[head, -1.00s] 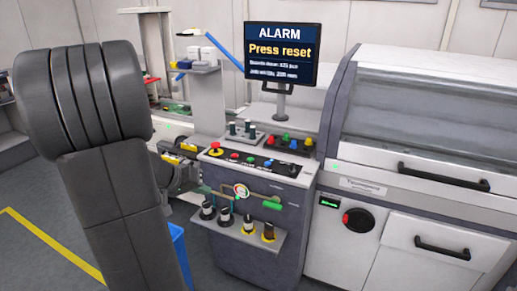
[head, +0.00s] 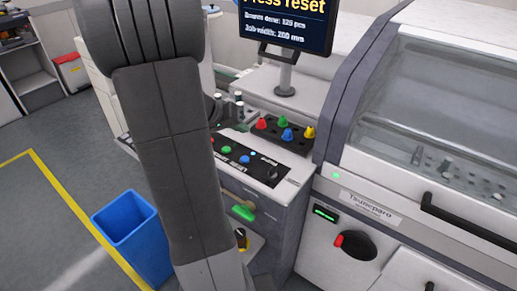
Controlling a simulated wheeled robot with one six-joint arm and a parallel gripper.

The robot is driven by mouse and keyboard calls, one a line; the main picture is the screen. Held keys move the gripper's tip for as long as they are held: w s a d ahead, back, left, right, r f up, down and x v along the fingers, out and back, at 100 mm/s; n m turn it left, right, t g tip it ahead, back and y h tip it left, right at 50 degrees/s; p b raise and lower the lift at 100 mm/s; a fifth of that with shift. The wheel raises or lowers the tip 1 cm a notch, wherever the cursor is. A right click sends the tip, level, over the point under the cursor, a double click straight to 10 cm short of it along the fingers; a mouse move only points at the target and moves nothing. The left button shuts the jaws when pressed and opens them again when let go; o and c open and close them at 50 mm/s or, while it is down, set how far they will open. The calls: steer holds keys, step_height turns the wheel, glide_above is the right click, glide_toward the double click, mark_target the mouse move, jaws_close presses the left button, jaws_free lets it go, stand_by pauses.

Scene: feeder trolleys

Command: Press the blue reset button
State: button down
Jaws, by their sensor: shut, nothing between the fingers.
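The blue reset button (head: 244,159) is a small round button on the black strip of the sloped control panel (head: 293,181), just right of my arm. A green button (head: 226,149) sits to its left, and a black knob (head: 272,175) to its right. The monitor (head: 285,20) above reads "Press reset"; its top is cut off. My arm stands in front of the left part of the panel and hides it. My gripper does not show.
A black tray with red, green, blue and yellow cones (head: 286,134) lies behind the panel. A green handle (head: 243,213) is on the cabinet front. A machine with a clear cover (head: 450,110) stands right. A blue bin (head: 125,217) stands left on the floor.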

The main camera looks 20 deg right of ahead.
steer(key=shift+a, duration=0.1)
stand_by(0.4)
steer(key=b, duration=0.4)
glide_above(242, 160)
step_height(242, 160, down, 7)
steer(key=shift+f, duration=0.2)
steer(key=shift+f+b, duration=0.7)
steer(key=shift+b, duration=0.15)
steer(key=shift+f+b, duration=0.2)
steer(key=shift+b, duration=0.15)
stand_by(1.0)
steer(key=shift+f+b, duration=0.25)
steer(key=shift+b, duration=0.25)
steer(key=shift+f+b, duration=0.4)
steer(key=shift+b, duration=0.3)
stand_by(0.6)
steer(key=shift+r, duration=0.85)
